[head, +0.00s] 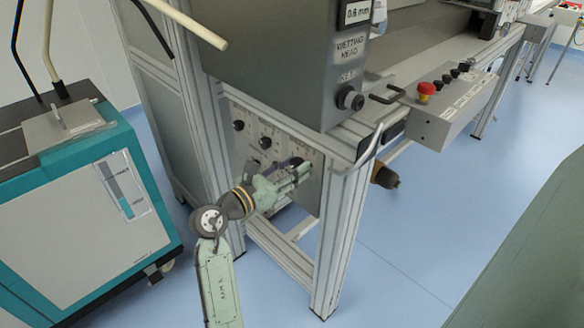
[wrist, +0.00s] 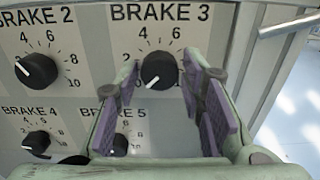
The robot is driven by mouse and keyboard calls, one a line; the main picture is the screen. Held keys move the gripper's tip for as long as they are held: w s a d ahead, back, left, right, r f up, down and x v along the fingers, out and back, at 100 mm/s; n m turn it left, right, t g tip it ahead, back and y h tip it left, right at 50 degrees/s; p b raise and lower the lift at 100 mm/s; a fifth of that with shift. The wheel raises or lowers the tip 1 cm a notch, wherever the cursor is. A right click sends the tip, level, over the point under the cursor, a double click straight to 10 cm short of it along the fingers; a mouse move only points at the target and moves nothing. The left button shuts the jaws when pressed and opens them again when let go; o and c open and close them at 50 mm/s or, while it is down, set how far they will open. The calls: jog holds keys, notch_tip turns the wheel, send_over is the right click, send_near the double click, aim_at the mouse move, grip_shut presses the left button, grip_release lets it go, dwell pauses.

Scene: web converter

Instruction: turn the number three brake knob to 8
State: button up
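The brake 3 knob (wrist: 160,70) is round and black with a white pointer line, under the label "BRAKE 3" in the wrist view. Its pointer slants to the lower left. The 4 and 6 marks show above it; the 8 mark is hidden behind my right finger. My gripper (wrist: 158,82) is open, with one purple-padded finger on each side of the knob and a small gap showing on both sides. In the head view my gripper (head: 296,172) is at the right part of the knob panel (head: 262,128) and partly covers this knob.
The brake 2 knob (wrist: 36,71) is to the left, its pointer to the upper left. The brake 4 knob (wrist: 37,142) and brake 5 knob (wrist: 118,145) sit below. A frame post (head: 345,225) stands right of the panel; a grey cabinet (head: 285,60) overhangs it.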

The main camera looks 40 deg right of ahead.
grip_shut()
dwell(0.4)
